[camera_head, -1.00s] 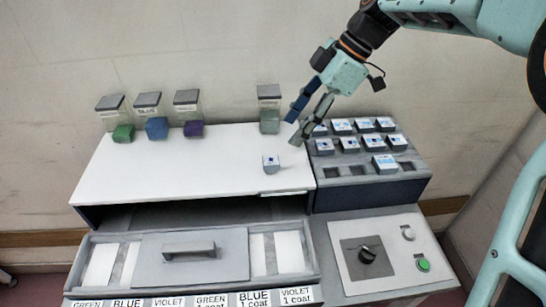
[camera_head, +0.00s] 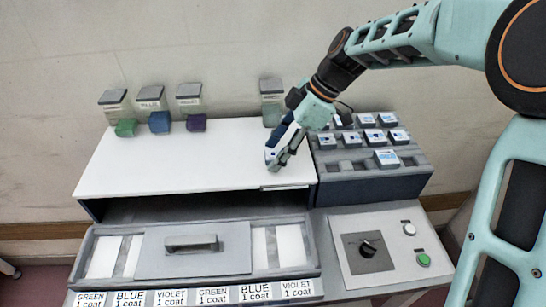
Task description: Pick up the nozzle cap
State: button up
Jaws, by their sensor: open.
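A small white block with a dark mark (camera_head: 270,154), which may be the nozzle cap, sits on the white top (camera_head: 185,160) near its right end. I cannot tell for sure that it is the cap. My gripper (camera_head: 280,156) is open and points down at this block. Its dark fingers reach to the block and partly cover it. I cannot tell whether they touch it or stand around it.
A dark rack (camera_head: 370,185) with several white-topped blocks stands just right of my gripper. A clear container (camera_head: 271,108) stands close behind. The white top's middle is clear.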

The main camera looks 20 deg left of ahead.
jog(key=shift+c, duration=0.2)
jog(key=c, duration=1.2)
jog(key=shift+r, duration=0.1)
